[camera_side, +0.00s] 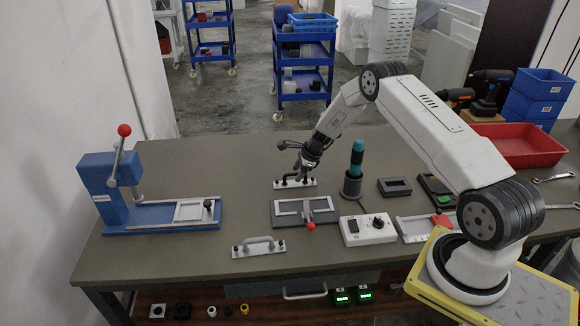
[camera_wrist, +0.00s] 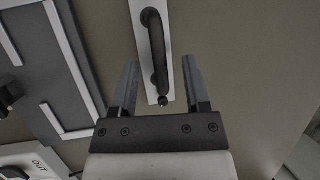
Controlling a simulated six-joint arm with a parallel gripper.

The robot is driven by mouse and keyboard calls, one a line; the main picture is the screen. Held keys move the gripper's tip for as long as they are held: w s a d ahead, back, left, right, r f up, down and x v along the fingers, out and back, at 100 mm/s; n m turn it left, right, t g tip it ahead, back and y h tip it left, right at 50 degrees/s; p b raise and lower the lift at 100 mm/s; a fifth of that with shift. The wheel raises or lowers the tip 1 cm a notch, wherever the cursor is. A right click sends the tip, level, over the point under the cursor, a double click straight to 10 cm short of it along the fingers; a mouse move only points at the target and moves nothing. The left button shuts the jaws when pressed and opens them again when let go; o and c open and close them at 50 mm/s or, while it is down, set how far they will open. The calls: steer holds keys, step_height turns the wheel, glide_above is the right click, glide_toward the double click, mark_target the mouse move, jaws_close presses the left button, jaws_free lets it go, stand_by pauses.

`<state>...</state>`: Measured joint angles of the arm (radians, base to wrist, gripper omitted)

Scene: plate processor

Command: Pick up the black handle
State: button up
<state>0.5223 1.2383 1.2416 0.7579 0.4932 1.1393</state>
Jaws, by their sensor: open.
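The black handle (camera_wrist: 157,42) is a curved bar fixed on a narrow white plate (camera_wrist: 172,75), seen in the wrist view. In the side view the handle (camera_side: 286,181) and its plate (camera_side: 309,183) lie on the table's far middle, partly hidden by my gripper (camera_side: 301,176). In the wrist view my gripper (camera_wrist: 160,65) is open and empty. Its two fingers stand on either side of the near end of the handle and plate, apart from the bar. I cannot tell the exact height of the fingertips above the plate.
A grey fixture (camera_side: 327,213) with a white frame and red knob lies just in front. A teal-topped tool (camera_side: 357,158) stands upright to the right. A second, grey handle plate (camera_side: 259,248) lies nearer. A blue press (camera_side: 110,190) stands left. Table left of the black handle is clear.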

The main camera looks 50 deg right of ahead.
steer(key=shift+x, duration=1)
jaws_close()
